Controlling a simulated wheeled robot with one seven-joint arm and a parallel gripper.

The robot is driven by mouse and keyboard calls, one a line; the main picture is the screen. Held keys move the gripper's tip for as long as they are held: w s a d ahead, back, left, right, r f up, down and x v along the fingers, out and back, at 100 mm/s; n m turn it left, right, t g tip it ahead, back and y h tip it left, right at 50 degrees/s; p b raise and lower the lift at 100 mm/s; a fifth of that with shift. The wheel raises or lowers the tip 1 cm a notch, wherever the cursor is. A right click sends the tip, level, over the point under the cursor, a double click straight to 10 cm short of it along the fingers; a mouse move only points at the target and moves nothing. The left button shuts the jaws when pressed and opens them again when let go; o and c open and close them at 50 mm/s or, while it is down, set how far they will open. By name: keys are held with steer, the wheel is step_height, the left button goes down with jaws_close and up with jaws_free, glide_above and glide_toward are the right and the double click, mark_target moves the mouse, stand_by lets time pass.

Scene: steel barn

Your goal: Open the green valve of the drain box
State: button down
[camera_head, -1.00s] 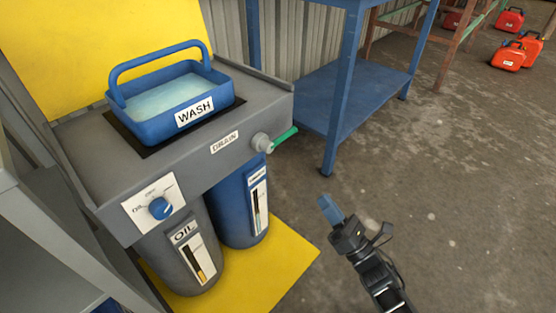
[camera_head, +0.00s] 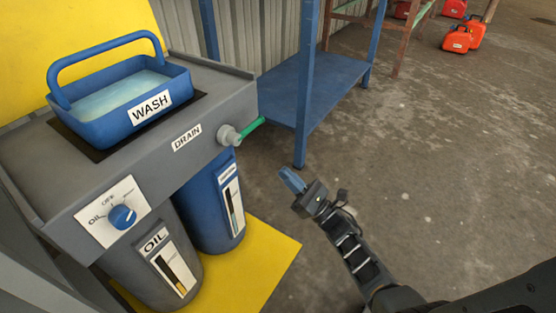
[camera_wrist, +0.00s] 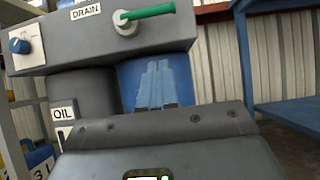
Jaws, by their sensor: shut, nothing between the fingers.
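The green valve lever (camera_head: 251,127) sticks out to the right from a grey fitting on the front of the grey drain box (camera_head: 228,97), beside the DRAIN label. It also shows in the wrist view (camera_wrist: 150,12), near the top and above my fingers. My gripper (camera_head: 291,180) is shut and empty, with blue fingertips. It is in front of the box, below and to the right of the lever, and apart from it. In the wrist view my fingers (camera_wrist: 157,84) point toward the blue drum below the box.
A blue WASH tub (camera_head: 128,104) sits on the box. A blue selector knob (camera_head: 123,216) is on its front. A grey OIL drum (camera_head: 160,262) and a blue drum (camera_head: 212,205) stand below. A blue table (camera_head: 315,88) is behind.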

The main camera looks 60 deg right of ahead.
mark_target(246, 129)
steer(key=s+r+p+x, duration=0.1)
steer(key=r+x, duration=0.1)
steer(key=x, duration=0.9)
steer(key=shift+r+p, duration=0.3)
steer(key=shift+r, duration=0.05)
steer(key=shift+n, duration=0.3)
